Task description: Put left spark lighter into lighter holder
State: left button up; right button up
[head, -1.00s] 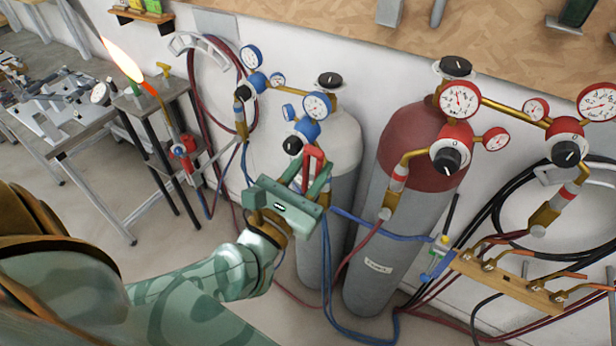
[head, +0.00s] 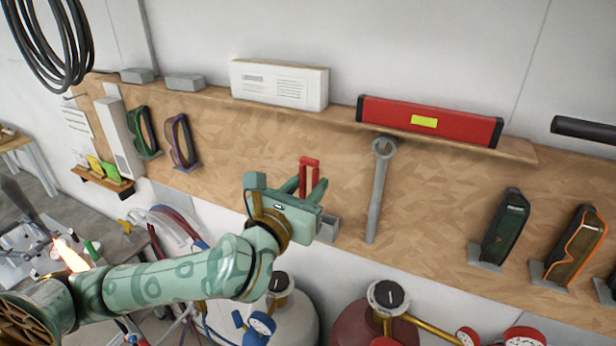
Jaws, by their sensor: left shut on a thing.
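The spark lighter, a red piece (head: 309,161), shows its top between the green fingers of my left gripper (head: 308,187). The gripper is shut on it and holds it upright in front of the wooden wall board. The lighter's lower part is hidden behind the gripper body. A small grey bracket (head: 328,229) on the board, which looks like the lighter holder, shows just below and right of the fingers, partly covered by the gripper. I cannot tell whether the lighter touches it. My right gripper is not in view.
A wrench (head: 379,190) hangs right of the gripper. Goggles (head: 502,228) hang at right. Gas cylinders with gauges stand below. A flame (head: 70,255) burns at lower left.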

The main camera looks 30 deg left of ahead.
pick_arm(q)
jog(key=shift+w+f, duration=0.1)
jog(key=shift+f, duration=0.5)
jog(key=shift+a+n, duration=0.1)
jog(key=shift+n, duration=0.2)
jog(key=shift+w+b, duration=0.3)
jog(key=shift+b, duration=0.2)
jog(key=shift+w+a+f+b, duration=0.15)
jog(key=shift+w+f+b, duration=0.1)
jog(key=shift+w, duration=1.9)
jog(key=shift+w+a+f+b, duration=0.1)
jog(key=shift+w+b, duration=0.15)
jog(key=shift+w, duration=1.85)
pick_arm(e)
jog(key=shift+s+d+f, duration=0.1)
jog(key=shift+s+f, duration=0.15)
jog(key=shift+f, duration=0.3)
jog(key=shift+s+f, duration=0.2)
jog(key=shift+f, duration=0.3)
pick_arm(q)
jog(key=shift+s, duration=0.1)
